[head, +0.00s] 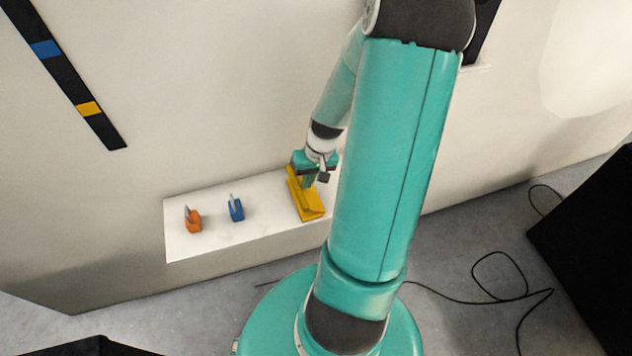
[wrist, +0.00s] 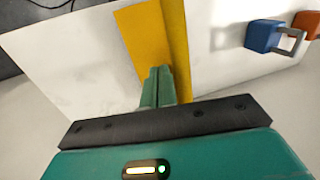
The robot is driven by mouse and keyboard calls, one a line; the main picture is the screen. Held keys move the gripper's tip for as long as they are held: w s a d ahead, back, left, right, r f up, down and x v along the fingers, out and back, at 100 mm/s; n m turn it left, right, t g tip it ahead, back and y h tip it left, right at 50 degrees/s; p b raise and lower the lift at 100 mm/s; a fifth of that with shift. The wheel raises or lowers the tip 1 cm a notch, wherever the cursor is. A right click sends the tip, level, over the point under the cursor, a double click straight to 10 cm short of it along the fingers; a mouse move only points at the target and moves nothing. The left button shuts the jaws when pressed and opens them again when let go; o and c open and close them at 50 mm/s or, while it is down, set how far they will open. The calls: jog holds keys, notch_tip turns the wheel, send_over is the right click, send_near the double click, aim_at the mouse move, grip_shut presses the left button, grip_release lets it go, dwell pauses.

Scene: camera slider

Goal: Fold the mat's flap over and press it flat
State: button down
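The yellow mat (head: 311,212) lies on the white shelf at its right part, partly hidden by my gripper and arm. In the wrist view the mat (wrist: 143,36) shows a broad lighter part and a darker narrow strip (wrist: 176,35) along its right side, with a fold line between them. I cannot tell how far the flap is folded over. My gripper (head: 311,182) is above the mat, pointing down. In the wrist view its two green fingertips (wrist: 158,72) are together, in front of the mat near the fold line. Whether they touch it is unclear.
The white shelf (head: 270,207) also bears a blue block with a handle (head: 236,209) and an orange one (head: 193,219), both left of the mat. A pale wall stands behind. Black cables (head: 500,290) lie on the grey floor at right.

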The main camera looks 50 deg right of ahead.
aim_at(301, 187)
jog(key=shift+w+a+f, duration=0.3)
jog(key=shift+a+f, duration=0.1)
jog(key=shift+a, duration=0.15)
jog(key=shift+w+a+f, duration=0.15)
jog(key=shift+a+f, duration=0.1)
jog(key=shift+f, duration=0.2)
jog(key=shift+w+a+f, duration=0.1)
jog(key=shift+a+f, duration=0.15)
jog(key=shift+f, duration=0.2)
jog(key=shift+a+f, duration=0.1)
jog(key=shift+f, duration=0.2)
jog(key=shift+w+a+v, duration=0.15)
jog(key=shift+a+v, duration=0.1)
jog(key=shift+v, duration=0.85)
jog(key=shift+w+a+v, duration=0.1)
jog(key=shift+a+v, duration=0.1)
jog(key=shift+v, duration=0.95)
jog(key=shift+w+a+v, duration=0.15)
jog(key=shift+a+v, duration=0.1)
jog(key=shift+v, duration=0.85)
jog(key=shift+r, duration=0.3)
